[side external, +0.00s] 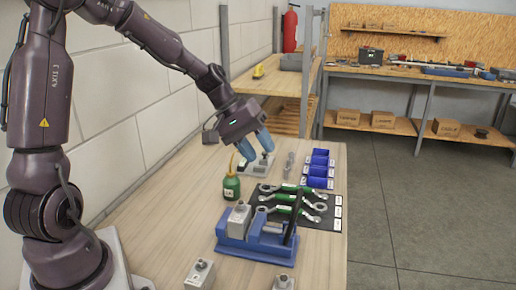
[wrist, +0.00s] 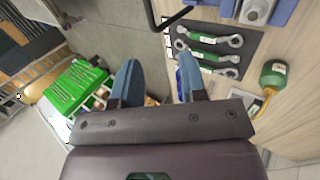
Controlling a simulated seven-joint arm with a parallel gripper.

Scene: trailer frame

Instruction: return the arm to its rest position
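My gripper (side external: 256,152) is at the end of my arm, held above the far part of the wooden workbench (side external: 160,215). Its two blue fingers point down and stand apart with nothing seen between them. In the wrist view the gripper (wrist: 160,60) is also open, with a clear gap between the fingers. In the side view the fingers overlap a grey block (side external: 262,168) on the bench, and I cannot tell how high above it they are.
A green bottle (side external: 231,188), a black mat (side external: 325,222) with green-handled wrenches, a blue vise (side external: 240,245) and blue bins (side external: 318,170) stand on the bench. Grey blocks (side external: 200,274) lie at the front. A wall (side external: 120,110) runs along the left.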

